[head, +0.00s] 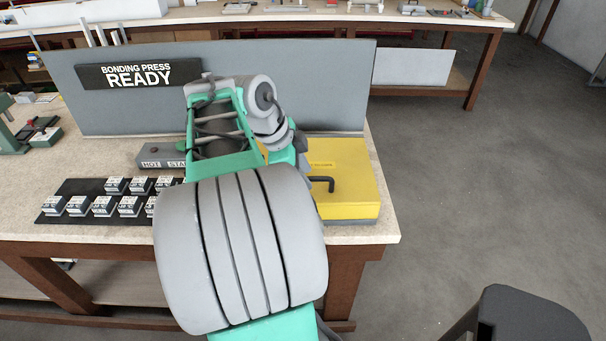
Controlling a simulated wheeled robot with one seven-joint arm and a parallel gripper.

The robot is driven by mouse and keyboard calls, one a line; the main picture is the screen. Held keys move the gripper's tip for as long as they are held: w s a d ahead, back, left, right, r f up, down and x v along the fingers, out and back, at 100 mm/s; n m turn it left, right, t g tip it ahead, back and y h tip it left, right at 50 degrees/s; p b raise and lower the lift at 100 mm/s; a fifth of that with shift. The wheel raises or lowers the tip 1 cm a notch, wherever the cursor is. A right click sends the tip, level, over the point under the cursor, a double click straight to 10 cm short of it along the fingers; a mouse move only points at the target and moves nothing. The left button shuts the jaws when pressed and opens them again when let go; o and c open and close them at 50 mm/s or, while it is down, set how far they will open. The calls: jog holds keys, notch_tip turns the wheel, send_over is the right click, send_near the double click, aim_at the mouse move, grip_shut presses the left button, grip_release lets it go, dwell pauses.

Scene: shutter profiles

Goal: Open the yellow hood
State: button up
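The yellow hood (346,180) sits at the right end of the workbench, low and flat on a grey base. It looks closed. A dark handle (322,184) sticks out near its front left. My arm crosses the middle of the head view and hides the left part of the hood. The arm's end lies at or just left of the hood, behind the arm links.
A grey panel (310,85) with a "BONDING PRESS READY" sign (138,74) stands behind. A "HOT STA..." block (160,155) and a black mat (85,188) with several small blocks lie left. A black stool (530,318) stands front right.

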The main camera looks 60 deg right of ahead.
grip_shut()
dwell(0.3)
dwell(1.1)
